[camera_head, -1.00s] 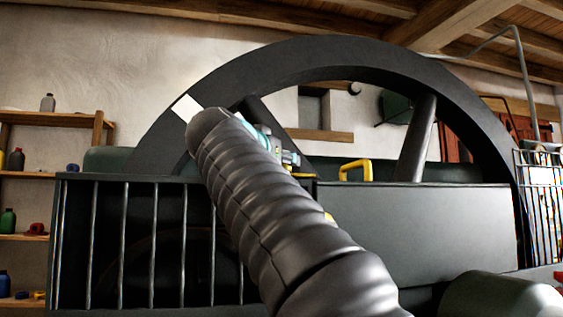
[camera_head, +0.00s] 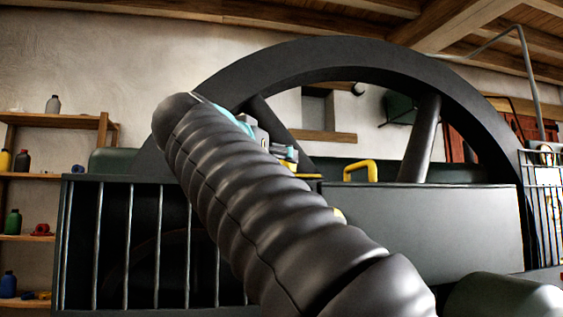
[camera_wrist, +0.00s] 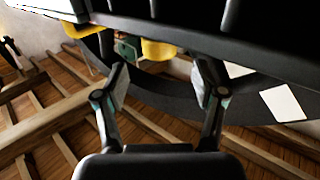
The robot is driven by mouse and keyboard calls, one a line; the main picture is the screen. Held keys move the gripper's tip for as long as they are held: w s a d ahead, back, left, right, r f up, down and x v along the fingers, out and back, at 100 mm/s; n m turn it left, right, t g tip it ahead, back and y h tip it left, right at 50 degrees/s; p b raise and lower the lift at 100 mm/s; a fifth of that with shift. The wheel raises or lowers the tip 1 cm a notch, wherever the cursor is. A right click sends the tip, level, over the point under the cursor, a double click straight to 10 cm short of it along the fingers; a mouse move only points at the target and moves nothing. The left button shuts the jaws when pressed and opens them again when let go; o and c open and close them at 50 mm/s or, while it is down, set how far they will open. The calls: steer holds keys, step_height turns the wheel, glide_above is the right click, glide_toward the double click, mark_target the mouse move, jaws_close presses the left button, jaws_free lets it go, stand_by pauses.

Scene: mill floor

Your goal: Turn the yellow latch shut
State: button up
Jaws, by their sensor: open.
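In the head view my ribbed arm covers much of the guard front. No contact is visible. In the head view my gripper's fingers are hidden behind the arm.
A yellow handle (camera_head: 360,170) stands on the panel's top edge. A big dark flywheel (camera_head: 330,55) rises behind. A barred guard (camera_head: 128,245) is at left, a wire cage (camera_head: 545,205) at right. Shelves (camera_head: 55,178) with bottles line the left wall.

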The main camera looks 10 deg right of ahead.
steer(key=v, duration=0.5)
steer(key=shift+s+a, duration=0.2)
steer(key=shift+s, duration=0.05)
stand_by(0.3)
